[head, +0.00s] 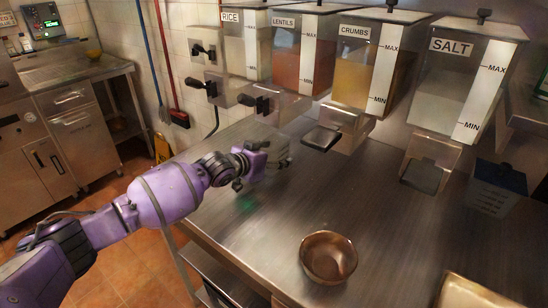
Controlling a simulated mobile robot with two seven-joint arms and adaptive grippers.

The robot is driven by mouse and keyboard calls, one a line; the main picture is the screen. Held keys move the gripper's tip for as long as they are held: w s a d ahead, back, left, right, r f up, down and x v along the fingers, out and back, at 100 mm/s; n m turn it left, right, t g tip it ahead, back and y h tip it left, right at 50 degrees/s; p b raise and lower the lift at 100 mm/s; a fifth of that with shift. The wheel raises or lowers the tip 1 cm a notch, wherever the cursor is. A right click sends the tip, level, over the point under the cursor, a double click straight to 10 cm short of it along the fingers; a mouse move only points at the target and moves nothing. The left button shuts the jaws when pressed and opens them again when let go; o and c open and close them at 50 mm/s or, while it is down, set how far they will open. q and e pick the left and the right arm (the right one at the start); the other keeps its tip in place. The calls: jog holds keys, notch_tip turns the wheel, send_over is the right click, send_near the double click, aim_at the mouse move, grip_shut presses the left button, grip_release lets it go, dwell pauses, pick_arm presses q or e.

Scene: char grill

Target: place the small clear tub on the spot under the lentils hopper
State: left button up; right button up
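The lentils hopper (285,56) hangs on the wall with orange-red contents, second from the left, and its label reads LENTILS. My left gripper (272,160) reaches in from the left to low over the steel counter, below and slightly in front of the lentils spout (282,106). A small, greyish see-through shape that looks like the clear tub (283,148) is at the gripper's far side, under the spout. I cannot tell whether the fingers touch it or whether it rests on the counter. My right gripper is out of view.
RICE (240,49), CRUMBS (366,60) and SALT (462,80) hoppers flank it, their spouts overhanging the counter (390,225). A brown bowl (328,257) stands near the counter's front. A tray (472,293) sits at bottom right. The counter's middle is clear.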

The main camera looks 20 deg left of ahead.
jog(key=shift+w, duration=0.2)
pick_arm(q)
jog(key=shift+r, duration=0.3)
jog(key=p+v, duration=0.1)
jog(key=v, duration=1.1)
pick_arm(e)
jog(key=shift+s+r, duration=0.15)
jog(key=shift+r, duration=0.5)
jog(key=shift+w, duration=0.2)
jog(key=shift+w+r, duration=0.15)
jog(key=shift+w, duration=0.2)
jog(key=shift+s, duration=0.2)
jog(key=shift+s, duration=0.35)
